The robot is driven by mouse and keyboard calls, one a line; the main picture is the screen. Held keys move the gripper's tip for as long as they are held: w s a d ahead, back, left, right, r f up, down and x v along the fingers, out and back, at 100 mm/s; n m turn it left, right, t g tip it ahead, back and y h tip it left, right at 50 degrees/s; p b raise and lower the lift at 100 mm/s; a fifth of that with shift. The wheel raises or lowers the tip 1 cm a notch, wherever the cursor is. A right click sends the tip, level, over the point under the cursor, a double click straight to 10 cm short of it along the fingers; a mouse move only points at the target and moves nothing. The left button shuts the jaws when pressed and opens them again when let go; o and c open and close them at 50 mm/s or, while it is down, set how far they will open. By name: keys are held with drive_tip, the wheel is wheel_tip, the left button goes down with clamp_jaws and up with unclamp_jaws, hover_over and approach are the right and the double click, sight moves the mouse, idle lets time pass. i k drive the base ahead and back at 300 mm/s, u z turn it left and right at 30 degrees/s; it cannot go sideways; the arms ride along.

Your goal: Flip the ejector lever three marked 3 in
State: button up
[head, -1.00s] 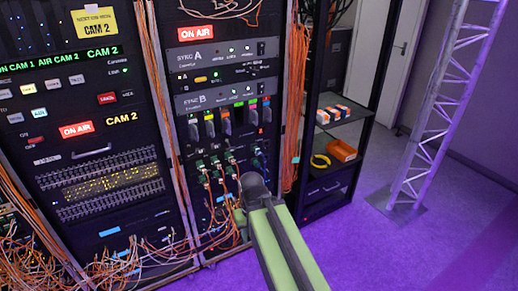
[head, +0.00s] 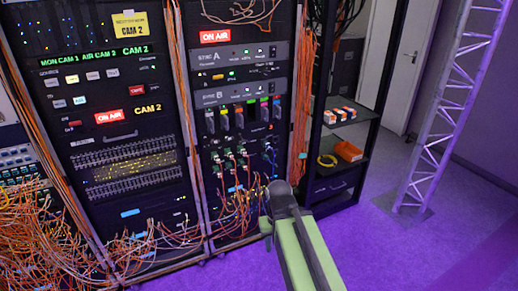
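A row of card modules with coloured tabs and grey levers (head: 238,118) sits in the middle rack, below the SYNC B unit (head: 243,93). The tabs include yellow, orange, green and blue ones. The number marks are too small to read, so I cannot tell which lever is marked 3 or how it is set. My green and grey arm (head: 300,245) rises from the bottom of the picture to a dark joint, right of and below the levers. My gripper does not show; it may be hidden behind the arm.
Orange cables (head: 150,245) hang and pile along the rack bottoms, thickest at left. An open shelf rack (head: 345,135) with an orange bin (head: 347,151) stands right of the levers. A white truss (head: 445,115) stands farther right. The purple floor (head: 400,255) is clear at lower right.

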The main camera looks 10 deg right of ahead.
sight(243, 141)
drive_tip(key=u, duration=0.1)
drive_tip(key=i, duration=0.5)
drive_tip(key=z, duration=0.1)
drive_tip(key=k, duration=0.15)
drive_tip(key=u, duration=3.15)
drive_tip(key=k, duration=1.05)
drive_tip(key=z, duration=1.55)
drive_tip(key=i, duration=0.55)
drive_tip(key=u, duration=0.1)
